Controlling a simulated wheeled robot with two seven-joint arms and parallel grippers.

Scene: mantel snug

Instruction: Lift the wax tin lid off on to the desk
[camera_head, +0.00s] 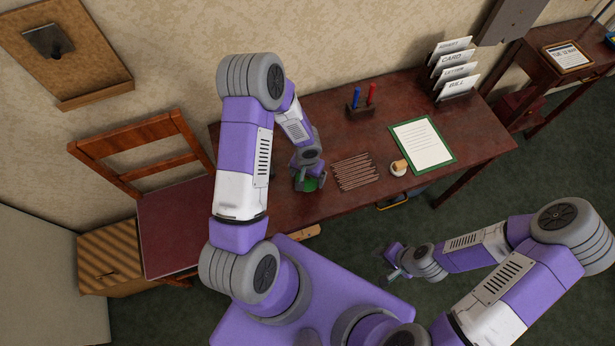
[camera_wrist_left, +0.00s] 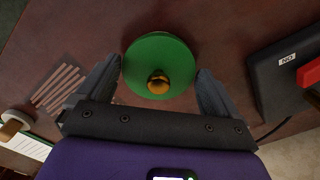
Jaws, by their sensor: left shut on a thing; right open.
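The green wax tin lid (camera_wrist_left: 155,52) is round with a gold knob (camera_wrist_left: 158,82). In the head view, green shows at the desk's front left (camera_head: 309,184), partly hidden by my gripper. My left gripper (camera_head: 308,181) is shut on the lid, with its fingers on either side of it in the left wrist view (camera_wrist_left: 159,76). The tin body below is mostly hidden, and I cannot tell whether the lid is clear of it. The dark red desk (camera_head: 300,212) is beneath. My right gripper (camera_head: 393,264) is open and empty, off the desk's front edge.
Several brown sticks (camera_head: 356,172) lie right of the lid. A black box with a red part (camera_wrist_left: 290,78) is close by in the wrist view.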

